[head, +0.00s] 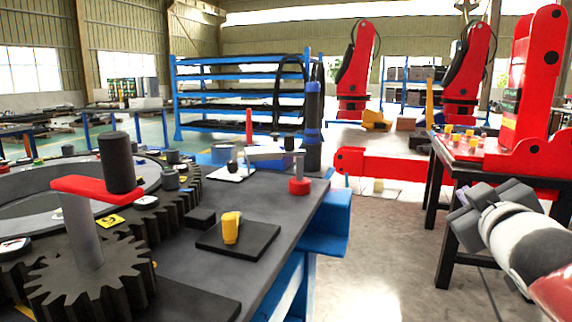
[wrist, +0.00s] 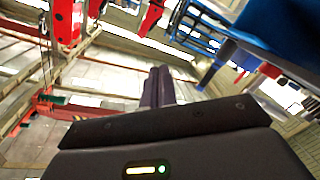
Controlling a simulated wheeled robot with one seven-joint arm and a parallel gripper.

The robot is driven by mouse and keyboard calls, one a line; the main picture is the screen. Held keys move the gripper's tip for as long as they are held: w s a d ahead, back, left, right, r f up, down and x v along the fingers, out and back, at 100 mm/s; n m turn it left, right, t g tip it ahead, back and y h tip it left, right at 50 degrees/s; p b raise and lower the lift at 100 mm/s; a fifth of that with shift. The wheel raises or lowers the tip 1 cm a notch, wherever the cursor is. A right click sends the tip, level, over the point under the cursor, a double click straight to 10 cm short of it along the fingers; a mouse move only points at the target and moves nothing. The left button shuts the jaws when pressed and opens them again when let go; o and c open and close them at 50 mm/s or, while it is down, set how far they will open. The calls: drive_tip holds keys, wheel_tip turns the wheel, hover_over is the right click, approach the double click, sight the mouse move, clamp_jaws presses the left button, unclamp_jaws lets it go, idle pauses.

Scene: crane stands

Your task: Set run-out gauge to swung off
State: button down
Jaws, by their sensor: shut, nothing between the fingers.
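No part is clearly labelled as the run-out gauge. A red swing arm (head: 85,186) with a dark upright cylinder (head: 118,162) at its end sits on a grey post (head: 80,232) over a dark gear (head: 95,282) at the near left; it may be the gauge. A smaller post with a red base (head: 299,187) and a grey horizontal block beside it (head: 265,153) stands at the table's far right, and could also be it. My gripper (head: 466,208) is at the right, over the floor, well apart from both. Its fingers are shut and empty in the wrist view (wrist: 157,86).
The dark workbench (head: 190,240) has a blue-edged right side. A yellow piece (head: 231,228) stands on a black plate (head: 252,243). A red beam (head: 395,165) crosses behind the aisle. A black-legged table (head: 460,170) with a red machine stands at right. Floor between is clear.

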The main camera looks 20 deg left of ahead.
drive_tip(key=w+a+r+n+g+y+b, duration=0.1)
drive_tip(key=w+a+r+n+y, duration=0.1)
drive_tip(key=a+r+n+y, duration=0.35)
drive_tip(key=w+a+r+n+g+y+b, duration=0.1)
drive_tip(key=w+a+r+n+y, duration=0.1)
drive_tip(key=a+n+y, duration=0.6)
drive_tip(key=s+a+f+n+g+y, duration=0.2)
drive_tip(key=s+a+f+n+g, duration=0.2)
drive_tip(key=a+n+g, duration=0.4)
drive_tip(key=n+g, duration=0.2)
drive_tip(key=n, duration=0.1)
drive_tip(key=shift+f+g, duration=0.3)
drive_tip(key=shift+a+y, duration=0.15)
drive_tip(key=shift+y, duration=0.1)
approach(268, 154)
drive_tip(key=s+a, duration=0.2)
drive_tip(key=a, duration=0.2)
drive_tip(key=shift+w+a+p, duration=0.3)
drive_tip(key=shift+w+a, duration=0.1)
drive_tip(key=shift+w, duration=0.45)
drive_tip(key=shift+w+a+p, duration=0.3)
drive_tip(key=shift+w+a, duration=0.15)
drive_tip(key=shift+w, duration=0.45)
